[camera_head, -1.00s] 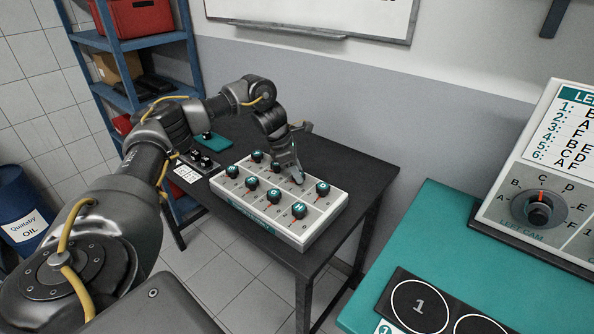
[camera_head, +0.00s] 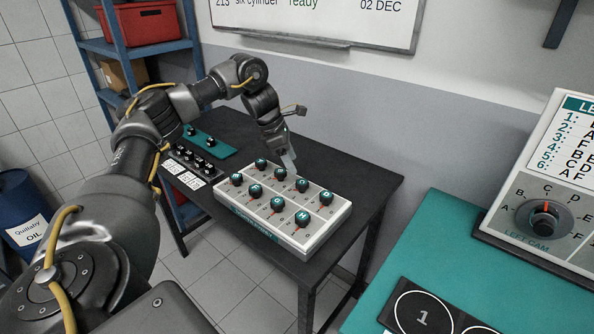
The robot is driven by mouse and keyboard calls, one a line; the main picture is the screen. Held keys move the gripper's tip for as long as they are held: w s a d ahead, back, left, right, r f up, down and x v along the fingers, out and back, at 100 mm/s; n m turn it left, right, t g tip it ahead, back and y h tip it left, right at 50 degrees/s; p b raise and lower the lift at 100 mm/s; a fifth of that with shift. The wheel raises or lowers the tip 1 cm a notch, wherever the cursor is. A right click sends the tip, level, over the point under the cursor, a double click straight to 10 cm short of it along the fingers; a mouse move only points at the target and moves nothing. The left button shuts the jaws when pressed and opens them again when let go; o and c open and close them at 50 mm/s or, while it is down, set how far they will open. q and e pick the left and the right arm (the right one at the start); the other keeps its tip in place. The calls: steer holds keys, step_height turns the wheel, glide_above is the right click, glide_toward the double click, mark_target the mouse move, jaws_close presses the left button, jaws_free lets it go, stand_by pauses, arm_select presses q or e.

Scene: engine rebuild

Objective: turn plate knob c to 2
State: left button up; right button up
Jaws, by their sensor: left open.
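The plate (camera_head: 345,212) is a light-grey box on the dark table, with two rows of dark knobs with teal caps. Letters on the front-right caps look like G and H, and the back row's right-hand cap looks like D. Knob C (camera_head: 302,185) seems to be the third in the back row; its letter and pointer setting are too small to read. My left gripper (camera_head: 290,165) is open and empty, just above and behind the back row near knob C, apart from it. My right gripper is not in view.
A dark panel (camera_head: 181,176) with small knobs and white labels lies left of the plate, with a teal mat (camera_head: 213,143) behind it. The table (camera_head: 360,175) is clear behind and right of the plate. A teal bench (camera_head: 425,245) with a cam panel (camera_head: 566,200) stands at right.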

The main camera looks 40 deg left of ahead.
arm_select(q)
steer(key=v, duration=0.3)
steer(key=shift+p, duration=0.3)
